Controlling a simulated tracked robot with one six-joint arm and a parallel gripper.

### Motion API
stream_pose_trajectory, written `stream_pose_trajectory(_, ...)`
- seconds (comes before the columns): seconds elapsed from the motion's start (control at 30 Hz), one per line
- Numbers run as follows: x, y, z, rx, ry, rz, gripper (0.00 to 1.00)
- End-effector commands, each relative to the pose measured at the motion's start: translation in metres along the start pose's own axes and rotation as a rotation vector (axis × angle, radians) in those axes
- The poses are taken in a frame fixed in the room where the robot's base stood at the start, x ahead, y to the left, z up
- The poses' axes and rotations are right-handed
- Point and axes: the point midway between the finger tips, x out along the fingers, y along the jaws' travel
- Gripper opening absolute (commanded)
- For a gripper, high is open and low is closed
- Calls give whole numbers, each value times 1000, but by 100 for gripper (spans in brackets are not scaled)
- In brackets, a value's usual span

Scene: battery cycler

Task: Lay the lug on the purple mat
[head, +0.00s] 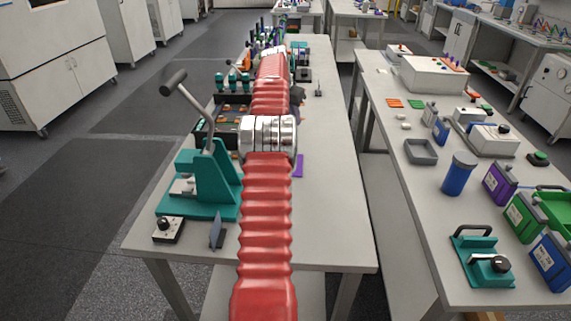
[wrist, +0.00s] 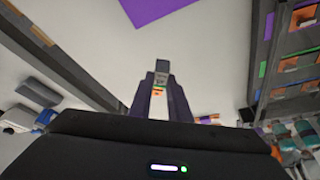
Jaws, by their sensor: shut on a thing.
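My gripper (wrist: 160,92) shows in the wrist view with its dark fingers closed around a small piece, the lug (wrist: 162,67). The lug's grey end sticks out past the fingertips, and the rest of it is partly hidden between them. The purple mat (wrist: 157,9) lies on the pale table at the top of the wrist view, beyond the lug and apart from it. In the head view only a small edge of the purple mat (head: 299,167) shows to the right of my arm, which hides the rest.
A teal lever press (head: 205,185) stands at the left of the table (head: 335,180), with a small knob box (head: 168,230) in front. Dark racks (wrist: 285,60) border the wrist view. The table's right side is mostly clear. A second bench (head: 400,150) at the right holds several items.

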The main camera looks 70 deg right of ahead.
Motion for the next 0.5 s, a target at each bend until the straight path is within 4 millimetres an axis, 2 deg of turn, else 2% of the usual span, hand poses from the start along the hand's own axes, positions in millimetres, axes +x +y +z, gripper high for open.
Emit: stream_pose_trajectory(0.5,-20,9,38,179,0,75,0)
